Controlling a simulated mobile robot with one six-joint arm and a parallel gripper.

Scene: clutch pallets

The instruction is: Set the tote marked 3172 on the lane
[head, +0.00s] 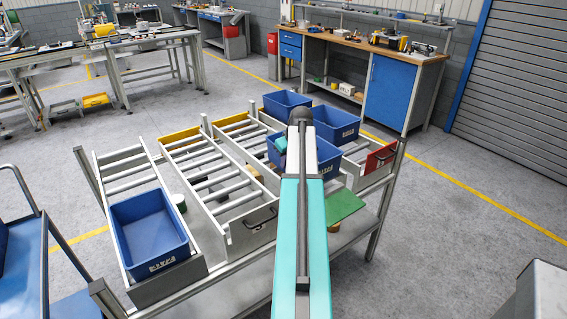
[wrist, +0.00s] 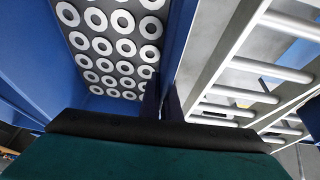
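Several blue totes stand in view, with labels too small to read for sure. One tote (head: 325,160) sits behind my arm over the middle-right lanes, partly hidden by it. In the wrist view a blue tote wall (wrist: 178,35) runs down between my dark fingers, and my gripper (wrist: 163,103) looks shut on that wall. Pale rings on a dark floor show inside the tote. A roller lane (wrist: 240,80) lies to the right. Another tote (head: 150,235) rests at the front of the left lane, and two more totes (head: 287,100) (head: 336,124) are at the back right.
The rack's empty roller lane (head: 205,170) lies between the left tote and my arm. A red-fronted lane end (head: 380,158) is at right. A green sheet (head: 343,206) lies low beside my arm. A blue cart (head: 25,265) stands at left; open floor lies right.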

